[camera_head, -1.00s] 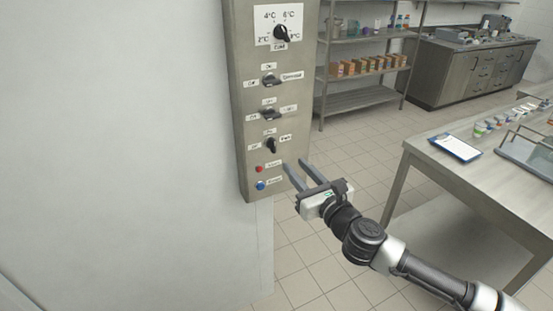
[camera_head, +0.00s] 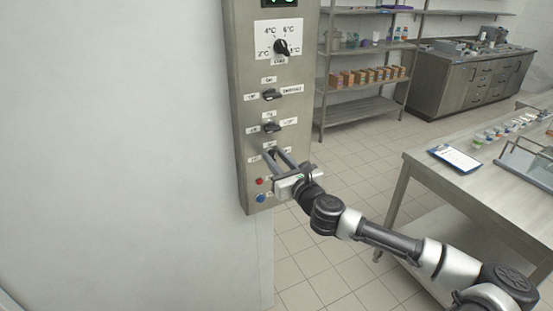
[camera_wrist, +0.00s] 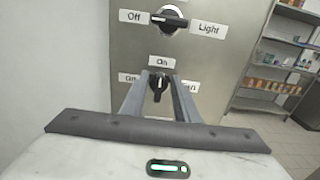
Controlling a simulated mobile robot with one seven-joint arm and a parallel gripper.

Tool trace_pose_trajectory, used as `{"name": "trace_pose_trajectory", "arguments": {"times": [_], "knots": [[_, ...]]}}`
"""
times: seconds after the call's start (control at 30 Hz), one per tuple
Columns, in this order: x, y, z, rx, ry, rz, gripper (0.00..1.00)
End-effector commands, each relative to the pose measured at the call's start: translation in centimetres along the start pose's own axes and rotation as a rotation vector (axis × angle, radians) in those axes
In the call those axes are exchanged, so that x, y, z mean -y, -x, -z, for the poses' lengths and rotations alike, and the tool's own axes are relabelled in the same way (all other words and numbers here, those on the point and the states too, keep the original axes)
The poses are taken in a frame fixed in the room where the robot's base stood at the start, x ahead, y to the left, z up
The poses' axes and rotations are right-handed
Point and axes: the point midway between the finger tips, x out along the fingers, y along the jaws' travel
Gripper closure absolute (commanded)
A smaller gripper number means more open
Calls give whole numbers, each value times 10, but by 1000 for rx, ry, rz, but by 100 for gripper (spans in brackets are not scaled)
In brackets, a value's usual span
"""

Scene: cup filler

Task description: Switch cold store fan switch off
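The fan switch is the lowest black rotary knob on the steel control panel (camera_head: 250,120). It shows in the wrist view (camera_wrist: 159,86), roughly upright below an "On" label (camera_wrist: 162,62). The "Off" label on its left and the label on its right are partly covered by my fingers. My gripper (camera_head: 278,153) is in front of the panel at this knob. In the wrist view its two fingers (camera_wrist: 159,78) are apart, one on each side of the knob. I cannot tell whether they touch it. In the head view the gripper hides the knob.
Above are the light knob (camera_wrist: 168,20), pointing towards "Off", another knob (camera_head: 271,95) and a temperature dial (camera_head: 281,46). A red button (camera_head: 260,181) and a blue button (camera_head: 261,198) sit close below the gripper. A steel table (camera_head: 425,165) stands at right; open floor lies between.

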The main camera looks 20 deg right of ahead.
Motion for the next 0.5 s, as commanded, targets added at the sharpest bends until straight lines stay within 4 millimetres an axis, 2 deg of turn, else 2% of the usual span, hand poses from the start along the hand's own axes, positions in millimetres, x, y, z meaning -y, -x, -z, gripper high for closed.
{"name": "trace_pose_trajectory", "arguments": {"times": [0.03,0.2,0.5], "knots": [[0,0,0,0,0,0,72],[0,0,0,0,0,0,100],[0,0,0,-1,16,0,100]]}}
